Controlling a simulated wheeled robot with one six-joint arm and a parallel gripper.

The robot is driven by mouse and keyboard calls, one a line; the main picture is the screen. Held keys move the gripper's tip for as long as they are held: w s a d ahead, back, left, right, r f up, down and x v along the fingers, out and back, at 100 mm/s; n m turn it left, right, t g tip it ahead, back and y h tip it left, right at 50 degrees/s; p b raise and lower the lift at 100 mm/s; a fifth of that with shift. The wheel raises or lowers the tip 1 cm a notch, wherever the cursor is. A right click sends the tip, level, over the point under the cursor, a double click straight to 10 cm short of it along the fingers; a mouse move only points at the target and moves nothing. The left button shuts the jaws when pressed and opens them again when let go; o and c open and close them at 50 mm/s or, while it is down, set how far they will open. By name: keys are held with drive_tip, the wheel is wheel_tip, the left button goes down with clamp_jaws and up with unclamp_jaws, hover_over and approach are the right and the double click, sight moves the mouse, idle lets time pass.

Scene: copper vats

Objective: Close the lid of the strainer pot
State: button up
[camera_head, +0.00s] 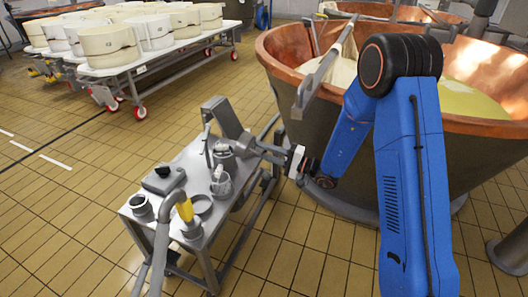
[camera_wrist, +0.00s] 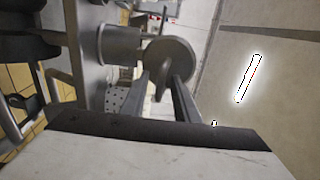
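The strainer pot is a grey metal cylinder (camera_wrist: 118,45) at upper left of centre in the wrist view. In the head view it appears as a small pot (camera_head: 225,160) at the table's far right side. A round grey disc, which looks like its lid (camera_wrist: 170,60), stands at the pot's open end, tilted rather than flat over it. My gripper (camera_head: 250,147) reaches in from the right beside the pot. Its two dark fingers (camera_wrist: 163,85) are spread apart and point at the disc's near edge. I cannot tell whether they touch it.
The small metal table (camera_head: 150,213) holds a clear jug (camera_head: 221,184), a dark-topped box (camera_head: 164,178) and a yellow-marked tool (camera_head: 185,212). A tilted grey panel (camera_head: 222,117) rises at its back. A large copper vat (camera_head: 285,52) stands at right. Tiled floor is free at left.

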sight(254, 136)
clamp_jaws()
drive_tip(key=shift+r, duration=0.15)
drive_tip(key=r+h, duration=0.1)
drive_tip(key=a+r+g+h, duration=0.1)
drive_tip(key=h, duration=0.1)
drive_tip(key=a+r+h, duration=0.1)
drive_tip(key=r, duration=0.1)
drive_tip(key=shift+w+a+g, duration=0.1)
drive_tip(key=shift+w+g, duration=0.2)
drive_tip(key=shift+w, duration=0.1)
drive_tip(key=shift+w+a+r, duration=0.3)
drive_tip(key=shift+a+r, duration=0.5)
drive_tip(key=shift+a, duration=0.05)
drive_tip(key=shift+w+a+r, duration=0.25)
drive_tip(key=shift+a+r, duration=0.2)
drive_tip(key=shift+a, duration=0.3)
